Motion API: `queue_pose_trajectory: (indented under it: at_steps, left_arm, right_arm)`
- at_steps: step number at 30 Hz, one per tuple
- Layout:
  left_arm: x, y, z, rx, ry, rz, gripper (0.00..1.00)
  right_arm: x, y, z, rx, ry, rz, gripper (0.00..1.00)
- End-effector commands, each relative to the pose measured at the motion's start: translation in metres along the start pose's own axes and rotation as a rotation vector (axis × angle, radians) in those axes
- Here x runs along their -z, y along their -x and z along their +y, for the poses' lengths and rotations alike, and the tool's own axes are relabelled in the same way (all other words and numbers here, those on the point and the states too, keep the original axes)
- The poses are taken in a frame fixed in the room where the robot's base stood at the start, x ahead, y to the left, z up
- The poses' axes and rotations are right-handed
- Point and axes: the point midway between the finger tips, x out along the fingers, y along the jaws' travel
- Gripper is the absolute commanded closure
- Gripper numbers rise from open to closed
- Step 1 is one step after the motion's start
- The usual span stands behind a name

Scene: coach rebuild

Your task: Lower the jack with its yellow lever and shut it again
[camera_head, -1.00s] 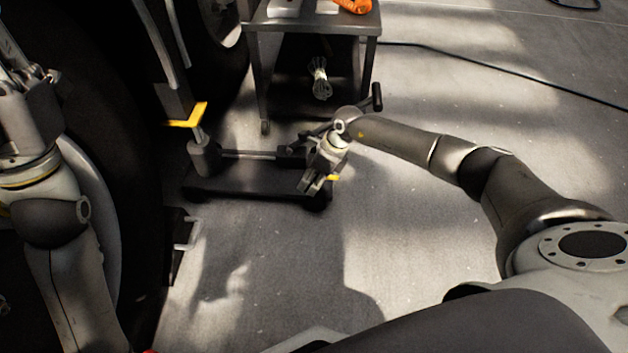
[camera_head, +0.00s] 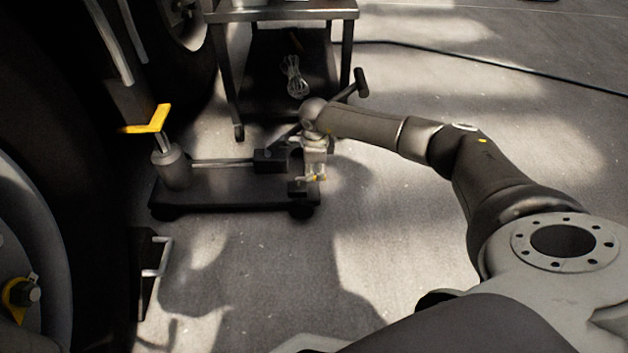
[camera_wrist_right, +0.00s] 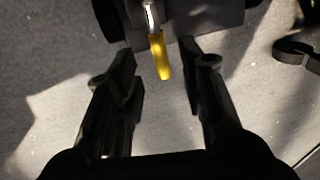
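The jack (camera_head: 235,195) is a dark, low wheeled base on the floor beside the big wheel. Its upright cylinder at the left carries a yellow saddle (camera_head: 150,122). My right gripper (camera_head: 310,190) is at the jack's right end. In the right wrist view the yellow lever (camera_wrist_right: 160,57) points between the fingers of the right gripper (camera_wrist_right: 160,75). The fingers are open, with a gap on both sides of the lever. In the head view only a small bit of yellow shows by the gripper. My left gripper is out of view.
A metal cart (camera_head: 285,14) stands behind the jack, with a coil of cable (camera_head: 293,78) on its lower shelf. A large dark wheel (camera_head: 40,230) fills the left. A black cable (camera_head: 450,62) crosses the floor. The floor in front and to the right is clear.

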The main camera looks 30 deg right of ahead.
Motion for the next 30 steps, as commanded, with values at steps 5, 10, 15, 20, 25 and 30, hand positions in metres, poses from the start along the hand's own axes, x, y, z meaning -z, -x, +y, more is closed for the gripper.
queue_pose_trajectory:
  at_steps: [5,10,15,20,25,30]
  left_arm:
    - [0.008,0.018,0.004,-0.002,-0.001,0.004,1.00]
    - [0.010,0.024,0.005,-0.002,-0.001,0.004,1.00]
    - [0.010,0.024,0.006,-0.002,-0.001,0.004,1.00]
    - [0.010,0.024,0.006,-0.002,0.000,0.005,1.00]
    - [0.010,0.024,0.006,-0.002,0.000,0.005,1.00]
    - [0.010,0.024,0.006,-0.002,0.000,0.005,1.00]
  right_arm:
    - [0.000,-0.029,0.002,-0.002,-0.001,0.000,0.64]
    - [0.000,-0.038,0.001,-0.001,0.000,-0.001,0.64]
    - [0.000,-0.040,0.000,-0.001,-0.001,0.000,0.64]
    - [0.000,-0.040,0.001,-0.001,-0.001,0.000,0.64]
    - [0.000,-0.039,0.001,-0.001,-0.001,0.000,0.84]
    - [0.000,-0.039,0.001,-0.001,-0.001,0.000,1.00]
